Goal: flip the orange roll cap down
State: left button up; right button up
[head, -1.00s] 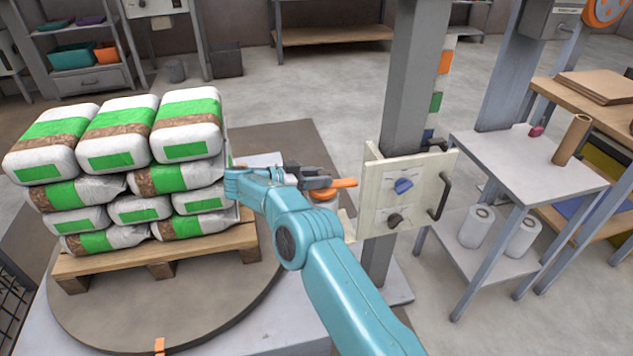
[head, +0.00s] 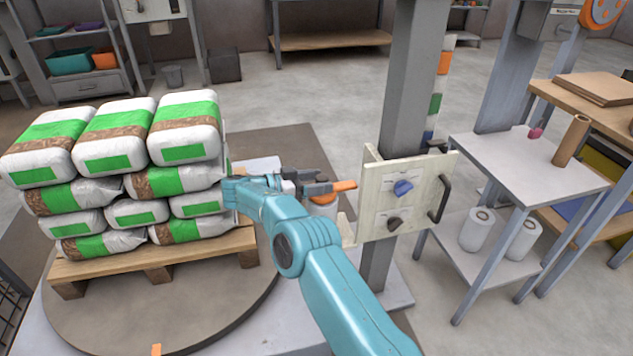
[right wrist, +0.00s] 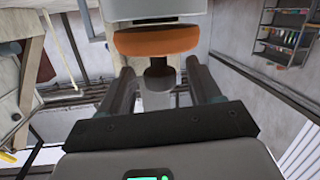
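The orange roll cap (head: 345,185) shows in the head view just left of the cream control panel, partly hidden by my right gripper (head: 322,187). In the right wrist view the orange cap (right wrist: 156,40) lies crosswise under a pale grey body, with a dark round knob below it. My right gripper (right wrist: 160,95) is open there. Its two fingers stand apart on either side of the knob, with the cap just beyond their tips. I cannot tell whether a finger touches it. My left gripper is not in view.
The cream control panel (head: 404,207) with two knobs and a black handle is close right of my gripper, before a grey post (head: 411,90). Stacked bags (head: 100,150) on a wooden pallet (head: 165,262) stand left. A side table (head: 530,160) is at right.

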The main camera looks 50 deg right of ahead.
notch_tip(320, 180, up, 20)
jog(key=p, duration=0.7)
